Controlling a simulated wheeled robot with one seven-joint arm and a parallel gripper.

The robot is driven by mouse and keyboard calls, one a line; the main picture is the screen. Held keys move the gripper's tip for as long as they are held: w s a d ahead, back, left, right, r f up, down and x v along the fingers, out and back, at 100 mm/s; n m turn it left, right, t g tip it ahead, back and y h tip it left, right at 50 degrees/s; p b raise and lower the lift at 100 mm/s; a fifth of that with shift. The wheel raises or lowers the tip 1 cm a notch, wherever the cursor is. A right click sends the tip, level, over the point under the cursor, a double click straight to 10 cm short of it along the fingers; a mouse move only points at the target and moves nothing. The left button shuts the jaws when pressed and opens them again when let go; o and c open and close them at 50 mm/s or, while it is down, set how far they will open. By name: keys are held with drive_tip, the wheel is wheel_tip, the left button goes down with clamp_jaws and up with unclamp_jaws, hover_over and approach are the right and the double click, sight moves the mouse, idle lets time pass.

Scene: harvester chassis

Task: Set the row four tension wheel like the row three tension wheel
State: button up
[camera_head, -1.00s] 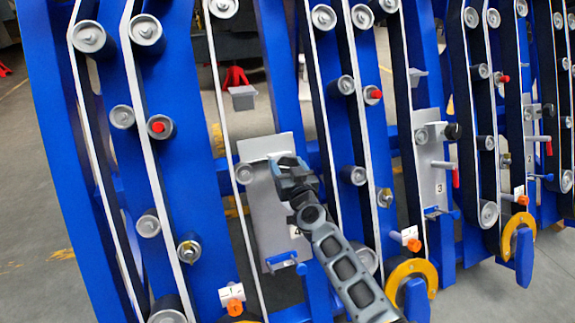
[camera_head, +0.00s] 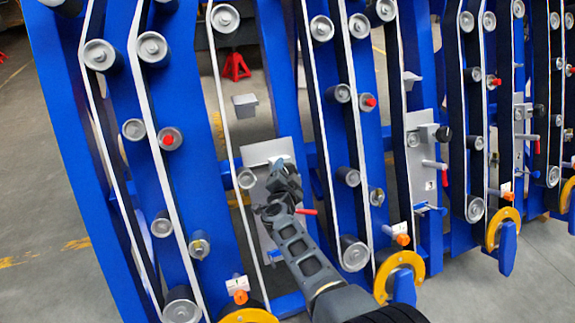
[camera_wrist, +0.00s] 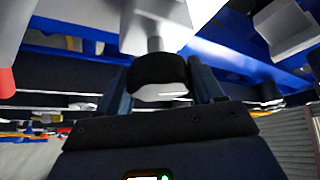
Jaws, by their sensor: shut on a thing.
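The row four tension wheel (camera_head: 247,178) is a grey roller at the left edge of a light grey plate (camera_head: 262,152), close against the white belt. My gripper (camera_head: 284,184) is in front of that plate and hides its middle. In the wrist view my fingers (camera_wrist: 160,88) are on both sides of a black knob (camera_wrist: 158,72) on a grey stem below a pale block. A red lever (camera_head: 305,211) sticks out to the right below my gripper. The row three tension wheel (camera_head: 413,139) is on a similar plate (camera_head: 424,118), with a black knob (camera_head: 443,133) and a red lever (camera_head: 444,178).
Blue frame rows with white belts and rollers stand on both sides of my arm. Yellow rings (camera_head: 418,268) and orange knobs (camera_head: 402,240) stick out low down. A grey bracket (camera_head: 245,105) hangs above the row four plate. Open floor (camera_head: 45,220) shows at the left.

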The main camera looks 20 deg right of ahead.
drive_tip(key=m+g+p, duration=0.2)
drive_tip(key=m, duration=0.2)
drive_tip(key=shift+r+h, duration=0.15)
drive_tip(key=shift+h, duration=0.25)
drive_tip(key=shift+f+m+g+p, duration=0.2)
drive_tip(key=shift+m+g+p, duration=0.75)
drive_tip(key=shift+m, duration=0.85)
drive_tip(key=o, duration=1)
drive_tip(key=shift+c, duration=0.2)
